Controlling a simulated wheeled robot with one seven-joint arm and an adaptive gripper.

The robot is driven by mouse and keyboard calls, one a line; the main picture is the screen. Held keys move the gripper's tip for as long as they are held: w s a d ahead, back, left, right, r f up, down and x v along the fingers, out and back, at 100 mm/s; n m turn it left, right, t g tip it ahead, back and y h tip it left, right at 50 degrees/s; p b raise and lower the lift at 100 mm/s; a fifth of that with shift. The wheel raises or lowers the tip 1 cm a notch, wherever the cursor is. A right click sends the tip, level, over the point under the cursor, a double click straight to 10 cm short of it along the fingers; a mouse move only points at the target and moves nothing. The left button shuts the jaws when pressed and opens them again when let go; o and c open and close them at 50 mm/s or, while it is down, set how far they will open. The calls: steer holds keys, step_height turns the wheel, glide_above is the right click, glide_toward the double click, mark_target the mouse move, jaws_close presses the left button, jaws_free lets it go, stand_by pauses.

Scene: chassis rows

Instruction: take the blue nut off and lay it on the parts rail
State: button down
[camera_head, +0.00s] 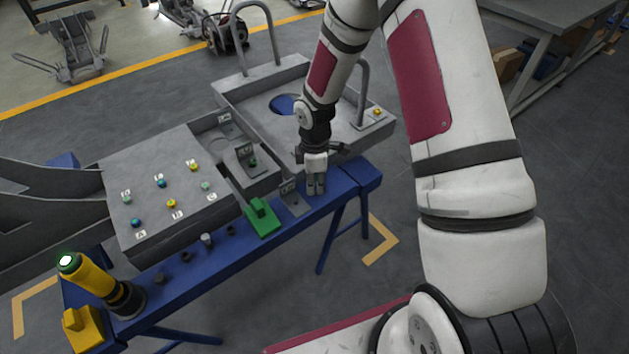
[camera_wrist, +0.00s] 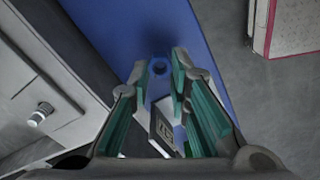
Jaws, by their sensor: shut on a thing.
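My gripper (camera_head: 316,190) hangs over the right part of the long blue rail (camera_head: 335,193), which stands on blue legs. In the wrist view its fingertips (camera_wrist: 160,74) close around a small blue ring with a dark hole, the blue nut (camera_wrist: 160,67). The nut is hard to tell from the blue rail (camera_wrist: 137,25) behind it; I cannot tell whether it touches the rail. In the head view the fingers hide it. Other blue nuts (camera_head: 161,183) sit on the grey lettered panel (camera_head: 150,165) at the left, among yellow and pale green ones.
A green block (camera_head: 262,217) and a grey labelled bracket (camera_head: 292,198) stand left of my gripper on the rail. Small dark and grey parts (camera_head: 207,240) sit farther along it. A grey tray with tall handles (camera_head: 262,85) lies behind.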

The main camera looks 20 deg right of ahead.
steer(key=shift+f+b, duration=0.4)
steer(key=shift+f, duration=0.2)
steer(key=c, duration=1.4)
jaws_free()
steer(key=shift+r, duration=0.1)
steer(key=s+d+r+m+t+h+p, duration=0.1)
steer(key=s+r+m, duration=0.1)
steer(key=r, duration=1)
steer(key=s+r+m+p, duration=0.1)
steer(key=s+r+p, duration=0.15)
steer(key=r, duration=0.95)
steer(key=s+r+m+t+p, duration=0.1)
steer(key=s+r+m+p, duration=0.1)
steer(key=s+r+m, duration=0.2)
steer(key=s+r+m+t+p, duration=0.1)
steer(key=s+r+m, duration=0.3)
steer(key=s+r, duration=0.7)
steer(key=s+r+m+t+y+p, duration=0.1)
steer(key=s+r+m+p, duration=0.3)
steer(key=s+r, duration=0.3)
steer(key=shift+s+a+r, duration=0.1)
steer(key=shift+s+r, duration=0.1)
steer(key=shift+s, duration=1.25)
steer(key=shift+s+r, duration=0.2)
steer(key=shift+s, duration=1.25)
